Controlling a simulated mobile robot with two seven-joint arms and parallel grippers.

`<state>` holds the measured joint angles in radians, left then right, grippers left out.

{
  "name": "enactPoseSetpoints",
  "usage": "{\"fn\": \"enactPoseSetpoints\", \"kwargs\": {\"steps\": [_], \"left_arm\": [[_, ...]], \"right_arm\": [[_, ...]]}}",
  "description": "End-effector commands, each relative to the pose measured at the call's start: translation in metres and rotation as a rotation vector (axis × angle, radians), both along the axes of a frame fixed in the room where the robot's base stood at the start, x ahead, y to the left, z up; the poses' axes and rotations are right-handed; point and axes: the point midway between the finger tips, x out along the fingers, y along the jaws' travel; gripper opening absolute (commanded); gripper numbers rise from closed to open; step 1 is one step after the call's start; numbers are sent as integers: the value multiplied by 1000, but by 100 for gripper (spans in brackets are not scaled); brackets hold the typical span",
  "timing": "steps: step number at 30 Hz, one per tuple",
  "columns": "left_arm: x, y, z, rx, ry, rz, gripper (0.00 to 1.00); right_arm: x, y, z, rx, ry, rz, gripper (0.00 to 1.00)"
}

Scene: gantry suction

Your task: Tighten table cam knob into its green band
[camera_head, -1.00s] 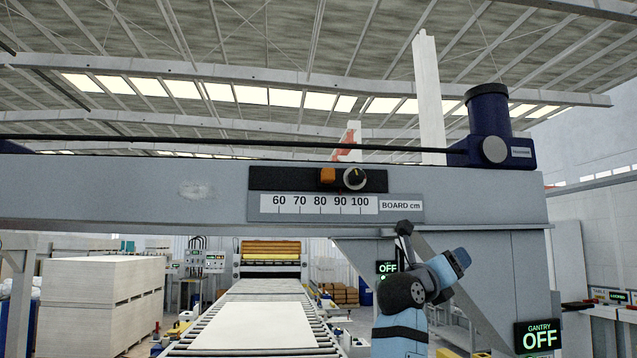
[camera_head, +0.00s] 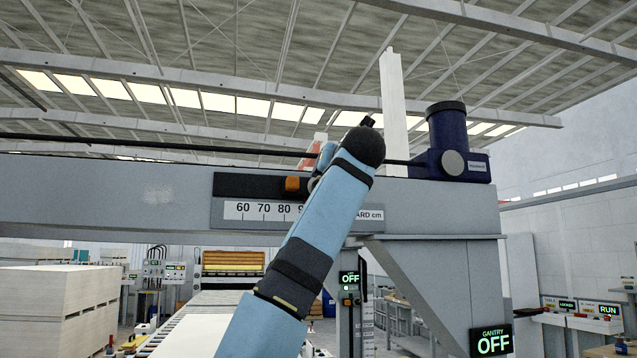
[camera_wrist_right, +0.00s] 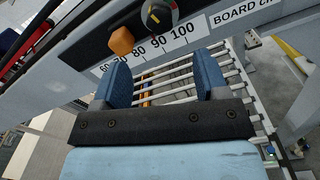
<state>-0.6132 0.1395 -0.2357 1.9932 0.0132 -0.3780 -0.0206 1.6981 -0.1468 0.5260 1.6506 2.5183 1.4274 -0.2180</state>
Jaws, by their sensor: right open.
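A dark round knob (camera_wrist_right: 158,14) with a light pointer and a coloured ring is at the top edge of the right wrist view. It is on the beam's dark plate, beside an orange block (camera_wrist_right: 121,40). In the head view the orange block (camera_head: 292,184) shows, but my right arm hides most of the knob. I cannot tell whether this is the table cam knob. My right gripper (camera_wrist_right: 165,78) is open and empty, its blue fingers apart, below the knob and in front of the board scale (camera_wrist_right: 158,50). My left gripper is out of view.
The grey gantry beam (camera_head: 110,190) crosses the head view, with a dark blue motor (camera_head: 447,125) at its right. A sign (camera_head: 492,341) reads GANTRY OFF. Small panels, one reading RUN (camera_head: 608,310), stand at far right. Stacked boards (camera_head: 45,300) are at left.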

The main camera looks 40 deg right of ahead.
Motion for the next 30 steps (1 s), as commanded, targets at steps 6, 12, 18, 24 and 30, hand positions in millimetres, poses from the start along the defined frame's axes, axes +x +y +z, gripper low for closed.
{"fn": "enactPoseSetpoints", "kwargs": {"steps": [6, 12, 18, 24, 30], "left_arm": [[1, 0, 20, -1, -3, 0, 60], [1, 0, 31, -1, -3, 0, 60], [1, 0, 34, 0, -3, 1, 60], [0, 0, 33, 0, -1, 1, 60], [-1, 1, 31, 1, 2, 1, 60]], "right_arm": [[43, -24, 3, 0, 4, -1, 67], [72, -40, 2, -1, 2, -2, 67], [85, -47, 0, 0, 1, -2, 67], [87, -48, -1, 0, 0, -1, 67], [87, -48, -1, -1, 1, -1, 44]]}}
